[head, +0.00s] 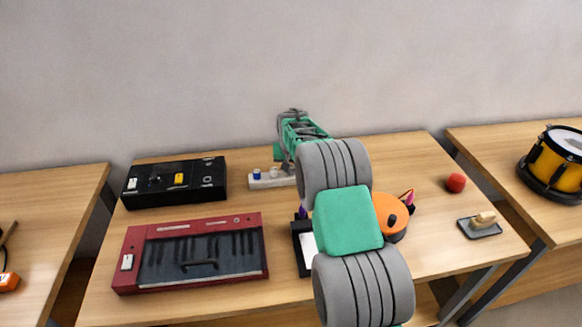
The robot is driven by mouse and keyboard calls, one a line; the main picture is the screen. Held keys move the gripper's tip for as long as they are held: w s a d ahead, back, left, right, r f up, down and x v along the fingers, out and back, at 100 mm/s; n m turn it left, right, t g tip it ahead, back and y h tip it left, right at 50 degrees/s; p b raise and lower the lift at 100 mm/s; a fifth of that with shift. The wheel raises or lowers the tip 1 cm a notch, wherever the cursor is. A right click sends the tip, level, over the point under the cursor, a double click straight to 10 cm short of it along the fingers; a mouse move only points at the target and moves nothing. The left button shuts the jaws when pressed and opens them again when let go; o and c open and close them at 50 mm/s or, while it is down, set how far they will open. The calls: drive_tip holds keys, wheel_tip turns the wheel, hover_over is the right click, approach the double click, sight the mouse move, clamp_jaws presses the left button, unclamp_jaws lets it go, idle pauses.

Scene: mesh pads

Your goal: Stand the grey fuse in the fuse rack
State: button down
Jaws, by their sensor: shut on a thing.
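The fuse rack looks to be the low white block (264,184) at the back middle of the table, right of the black box. A blue piece (257,174) and a small pale piece stand in it. My gripper (286,166) is at the rack's right end, pointing down, partly behind my own arm. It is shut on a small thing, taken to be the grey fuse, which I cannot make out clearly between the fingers. Whether it touches the rack cannot be told from here.
A black box (150,189) and a red-framed case (135,248) lie left. A black tray (303,262) and an orange round thing (390,212) are partly behind my arm. A red ball (456,182) and a dark dish (482,234) are right. The back right is clear.

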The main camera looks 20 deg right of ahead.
drive_tip(key=c, duration=1.1)
unclamp_jaws()
drive_tip(key=b+v, duration=0.1)
drive_tip(key=v, duration=0.6)
drive_tip(key=shift+s+r, duration=0.1)
drive_tip(key=shift+r, duration=0.25)
drive_tip(key=s+a+r+n, duration=0.1)
drive_tip(key=s+a+r, duration=0.4)
drive_tip(key=s, duration=0.3)
drive_tip(key=s+a+n, duration=0.1)
drive_tip(key=s+a, duration=0.2)
drive_tip(key=s, duration=0.5)
drive_tip(key=s+a+f+n+y, duration=0.1)
drive_tip(key=s+a, duration=0.1)
drive_tip(key=s, duration=0.7)
drive_tip(key=s+a+f+n+g, duration=0.1)
drive_tip(key=s+a, duration=0.2)
drive_tip(key=s, duration=0.6)
drive_tip(key=shift+s+a+y, duration=0.1)
drive_tip(key=shift+a+y, duration=0.2)
drive_tip(key=shift+a, duration=0.05)
